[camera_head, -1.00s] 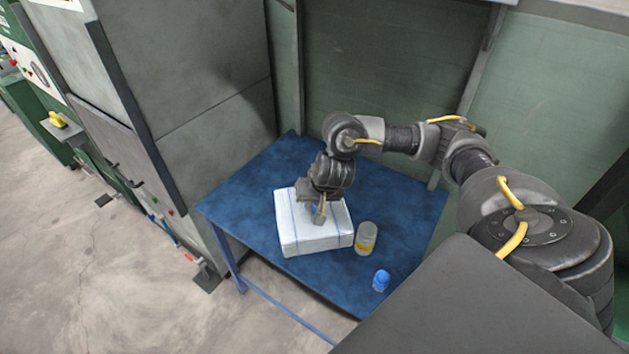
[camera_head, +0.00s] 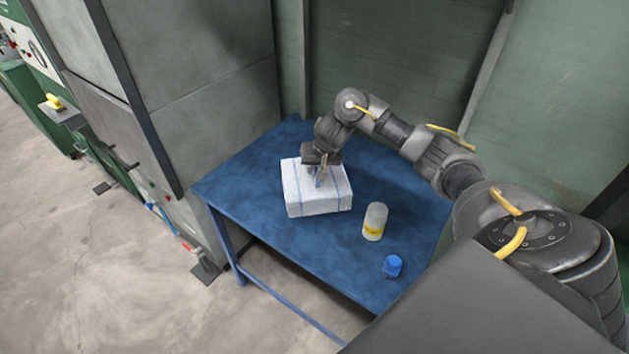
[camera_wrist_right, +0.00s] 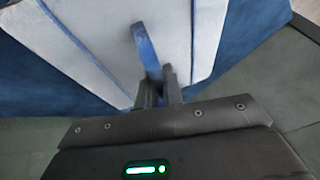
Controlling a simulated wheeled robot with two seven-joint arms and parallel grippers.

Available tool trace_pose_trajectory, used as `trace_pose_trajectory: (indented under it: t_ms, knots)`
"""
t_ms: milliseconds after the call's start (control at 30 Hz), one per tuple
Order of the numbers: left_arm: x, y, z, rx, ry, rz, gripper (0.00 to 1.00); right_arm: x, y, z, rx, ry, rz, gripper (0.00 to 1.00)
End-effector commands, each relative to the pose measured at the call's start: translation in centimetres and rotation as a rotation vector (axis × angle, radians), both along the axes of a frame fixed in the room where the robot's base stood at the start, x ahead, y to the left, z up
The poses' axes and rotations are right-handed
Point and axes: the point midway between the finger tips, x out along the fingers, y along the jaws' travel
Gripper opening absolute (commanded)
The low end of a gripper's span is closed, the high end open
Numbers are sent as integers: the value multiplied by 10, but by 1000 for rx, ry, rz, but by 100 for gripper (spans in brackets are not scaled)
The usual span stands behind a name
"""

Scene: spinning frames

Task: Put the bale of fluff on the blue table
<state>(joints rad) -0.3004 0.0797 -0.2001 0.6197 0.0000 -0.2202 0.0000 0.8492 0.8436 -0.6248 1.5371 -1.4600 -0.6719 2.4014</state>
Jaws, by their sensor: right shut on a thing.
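The bale of fluff (camera_head: 318,201) is a white block with thin blue straps. It is over the middle of the blue table (camera_head: 260,215), and I cannot tell whether its underside touches the top. My right gripper (camera_head: 319,177) is above the bale, pointing down. In the right wrist view, the gripper (camera_wrist_right: 158,88) is shut on a raised blue strap of the bale (camera_wrist_right: 95,28). The bale's far side and underside are hidden. My left gripper is not in view.
A clear jar with a yellow band (camera_head: 375,222) and a small blue-capped container (camera_head: 392,266) stand on the table, right of the bale. A grey cabinet (camera_head: 215,110) stands at the left, and a green wall is behind. The table's front left is bare.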

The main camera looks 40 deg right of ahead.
Motion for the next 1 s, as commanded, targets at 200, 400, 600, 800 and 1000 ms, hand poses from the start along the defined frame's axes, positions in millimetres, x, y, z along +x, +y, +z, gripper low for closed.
trace_pose_trajectory:
  t_ms: [200, 400, 600, 800, 1000]
  knots:
    - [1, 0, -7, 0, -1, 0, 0, 4, -2, -8, 3, 0, -1, 0]
    - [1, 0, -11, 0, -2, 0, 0, 5, -3, -31, 2, 2, -1, 0]
    - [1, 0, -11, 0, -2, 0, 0, 5, -3, -36, 0, -1, 0, 0]
    - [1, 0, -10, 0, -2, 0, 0, 5, -3, -37, 1, -1, 0, 0]
    - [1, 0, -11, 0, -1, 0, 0, 4, -3, -39, 0, 1, 0, 29]
